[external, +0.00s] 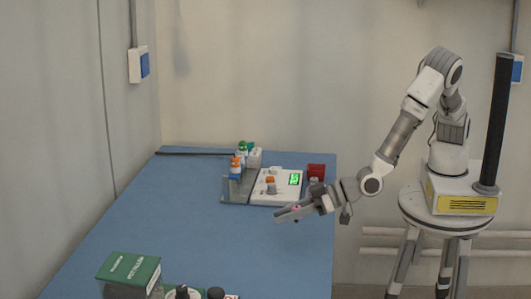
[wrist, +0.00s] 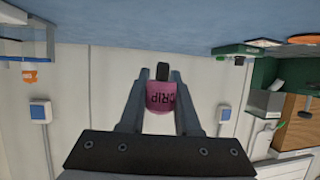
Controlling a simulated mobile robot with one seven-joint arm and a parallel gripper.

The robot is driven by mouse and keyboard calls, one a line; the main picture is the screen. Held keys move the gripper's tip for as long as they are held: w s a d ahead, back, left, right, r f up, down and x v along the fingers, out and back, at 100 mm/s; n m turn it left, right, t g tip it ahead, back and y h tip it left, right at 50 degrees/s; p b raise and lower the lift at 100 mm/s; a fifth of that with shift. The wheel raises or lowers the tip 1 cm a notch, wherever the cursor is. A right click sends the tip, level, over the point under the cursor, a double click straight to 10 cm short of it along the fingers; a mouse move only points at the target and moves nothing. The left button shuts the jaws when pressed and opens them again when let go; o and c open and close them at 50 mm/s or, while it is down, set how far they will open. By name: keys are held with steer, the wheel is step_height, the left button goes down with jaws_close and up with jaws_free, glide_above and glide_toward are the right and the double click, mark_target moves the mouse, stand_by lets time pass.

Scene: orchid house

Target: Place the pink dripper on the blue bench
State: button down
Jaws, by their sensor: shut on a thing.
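The pink dripper (wrist: 161,97) has dark lettering and a dark narrow tip. It sits between the two fingers of my gripper (wrist: 160,74), which is shut on it. The bench surface also shows along the top of the wrist view (wrist: 180,15).
A white device with a green display (external: 282,187) stands near the bench's back right, beside a grey rack of small bottles (external: 238,188) and a red block (external: 316,171). A green-lidded box (external: 130,270) and dark-capped bottles (external: 216,293) stand at the front. The bench's middle is clear.

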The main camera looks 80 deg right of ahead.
glide_above(286, 260)
step_height(286, 260, down, 4)
steer(key=shift+r, duration=0.15)
steer(key=shift+f+b, duration=0.35)
steer(key=shift+f, duration=1.5)
steer(key=shift+f, duration=0.1)
steer(key=shift+f, duration=0.15)
steer(key=c, duration=0.6)
jaws_free()
steer(key=shift+r, duration=0.35)
steer(key=p+v, duration=0.1)
steer(key=v, duration=1.1)
steer(key=shift+f, duration=0.15)
